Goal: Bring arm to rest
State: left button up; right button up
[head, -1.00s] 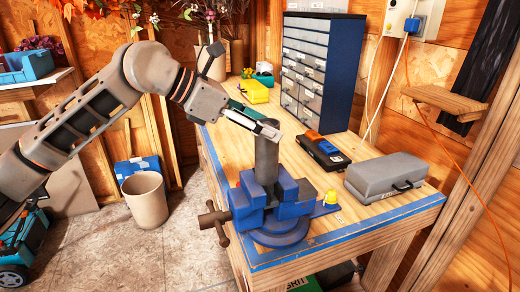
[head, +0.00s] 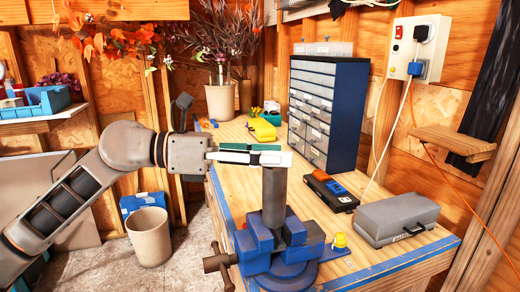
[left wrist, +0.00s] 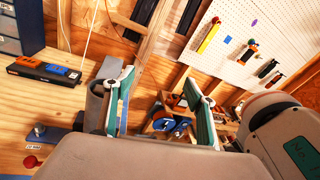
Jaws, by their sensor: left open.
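My left arm comes in from the left in the head view. Its left gripper (head: 252,155) points right, nearly level, with its fingertips at the top of a grey pipe (head: 274,195) in the picture. I cannot tell whether they touch. The pipe stands upright in a blue vise (head: 285,255) at the bench's front corner. In the left wrist view the two green-and-white fingers of the left gripper (left wrist: 158,80) are spread apart, with nothing seen held between them. My right gripper is out of view.
The wooden bench (head: 345,262) also holds a grey case (head: 398,218), a black box with orange and blue parts (head: 330,190), a blue drawer cabinet (head: 340,105) and a yellow item (head: 262,130). A beige bin (head: 149,237) stands on the floor left of the bench.

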pick_arm(q)
jog(key=w+a+n+t, duration=0.4)
jog(key=a+n+t, duration=0.6)
jog(key=n+t, duration=0.9)
jog(key=a+f+n+g+y, duration=0.2)
jog(key=a+f+n+y, duration=1.6)
jog(key=f, duration=0.4)
jog(key=s+a+f+n+g+y, duration=0.25)
jog(key=s+a+f+g, duration=0.3)
jog(key=s+f, duration=0.6)
jog(key=s+a+f+n+g+y, duration=0.1)
jog(key=s+a+f+n+g, duration=0.35)
jog(key=s+f, duration=0.75)
jog(key=d+f+n+t+h, duration=0.1)
jog(key=d+f+h, duration=0.5)
jog(key=d+f, duration=0.7)
notch_tip(320, 180, down, 4)
jog(key=shift+w+d+f+n+t, duration=0.15)
jog(key=shift+w+d+n+t, duration=0.2)
jog(key=shift+w+n, duration=0.15)
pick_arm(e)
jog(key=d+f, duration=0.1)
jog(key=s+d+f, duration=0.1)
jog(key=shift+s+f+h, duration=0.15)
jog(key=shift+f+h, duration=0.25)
